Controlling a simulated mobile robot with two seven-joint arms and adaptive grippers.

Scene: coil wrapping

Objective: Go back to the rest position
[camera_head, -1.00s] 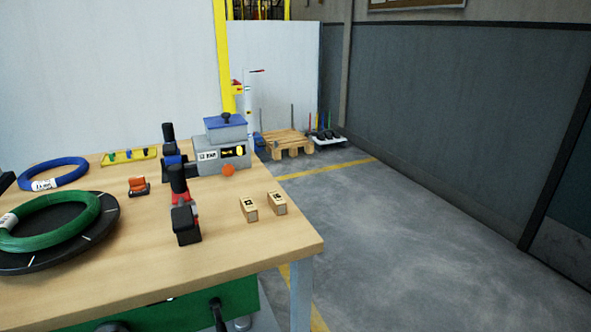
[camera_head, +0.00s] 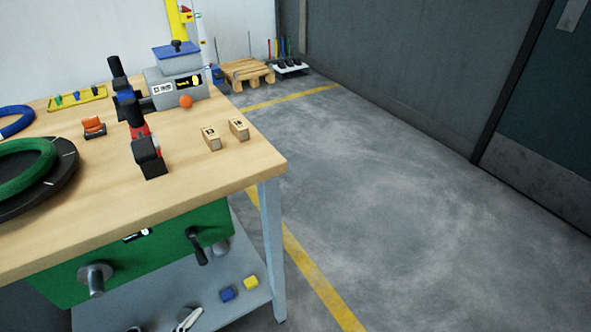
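Neither of my grippers nor my arms shows in the head view. The wooden workbench (camera_head: 225,178) stands at the left. On it, a green coil (camera_head: 22,170) lies on a black round turntable (camera_head: 62,178), cut off by the left edge. A blue coil (camera_head: 14,122) lies behind it, also cut off. A grey tape machine (camera_head: 178,90) with a blue top stands at the bench's back, with an orange ball-shaped knob (camera_head: 185,101) at its front.
A lower shelf (camera_head: 255,298) holds blue and yellow cubes. A pallet (camera_head: 247,74) stands behind. The floor at right is clear.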

